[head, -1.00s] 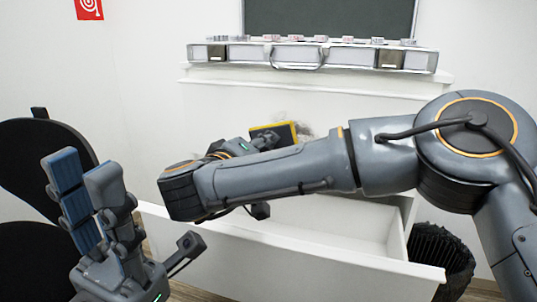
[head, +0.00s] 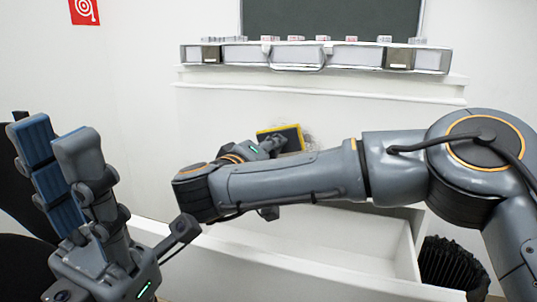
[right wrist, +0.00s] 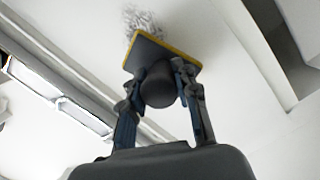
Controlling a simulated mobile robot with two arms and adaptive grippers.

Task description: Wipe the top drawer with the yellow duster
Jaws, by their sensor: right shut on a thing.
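The yellow duster (head: 292,137) is a dark, flat pad with a yellow edge; its dark round handle (right wrist: 158,88) shows in the right wrist view. My right gripper (right wrist: 160,80) is shut on that handle, and also shows in the head view (head: 268,148). The duster is at the white front of the top drawer (head: 225,113), covering part of a grey, scribbled smudge (head: 313,138). The smudge also shows in the right wrist view (right wrist: 146,20). Whether the pad touches the front is unclear. My left gripper (head: 53,138) is open and empty at the left.
A lower drawer (head: 330,240) stands pulled out below my right arm. A silver case (head: 240,54) with small items on it lies on the cabinet top. A black bin (head: 452,265) is at the lower right. A black chair (head: 20,265) is behind my left gripper.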

